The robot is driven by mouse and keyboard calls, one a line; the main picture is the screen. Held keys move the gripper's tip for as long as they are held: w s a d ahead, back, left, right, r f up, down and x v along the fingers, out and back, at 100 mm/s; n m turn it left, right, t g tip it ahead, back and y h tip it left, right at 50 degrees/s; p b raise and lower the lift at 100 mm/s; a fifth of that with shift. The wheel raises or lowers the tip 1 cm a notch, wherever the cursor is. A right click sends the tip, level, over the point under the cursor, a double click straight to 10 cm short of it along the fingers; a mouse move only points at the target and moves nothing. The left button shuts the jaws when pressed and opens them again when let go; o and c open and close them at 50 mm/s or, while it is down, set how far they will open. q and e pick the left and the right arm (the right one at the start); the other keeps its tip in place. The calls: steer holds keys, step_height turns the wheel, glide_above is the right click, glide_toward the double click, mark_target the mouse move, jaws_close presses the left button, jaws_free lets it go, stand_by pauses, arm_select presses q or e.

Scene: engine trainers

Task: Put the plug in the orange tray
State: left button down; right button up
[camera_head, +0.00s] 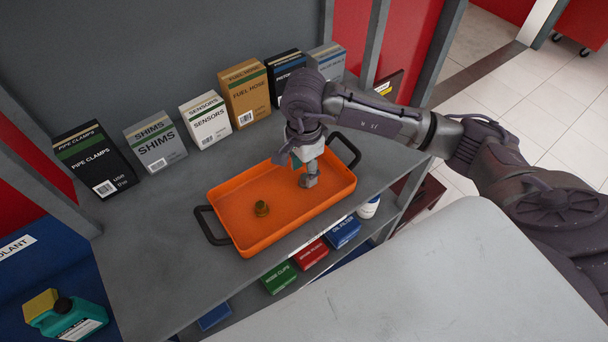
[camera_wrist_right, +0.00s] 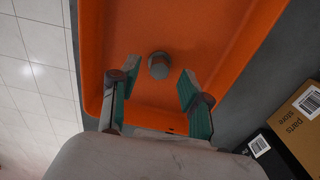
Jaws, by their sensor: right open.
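The orange tray (camera_head: 245,240) with black handles lies on the grey shelf. A greyish round piece, seemingly the plug (camera_wrist_right: 158,65), shows past the fingertips on the orange tray floor (camera_wrist_right: 180,30). My left gripper is not in view.
Several boxes stand along the back of the shelf (camera_head: 150,250), including pipe clamps (camera_head: 95,160), shims (camera_head: 155,141), sensors (camera_head: 206,118) and fuel hose (camera_head: 245,92). Smaller boxes (camera_head: 311,254) and a white bottle (camera_head: 368,207) sit on a lower level. The shelf left of the tray is clear.

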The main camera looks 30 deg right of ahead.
mark_target(304, 177)
step_height(304, 177, up, 10)
steer(key=b, duration=0.2)
steer(key=shift+f, duration=0.25)
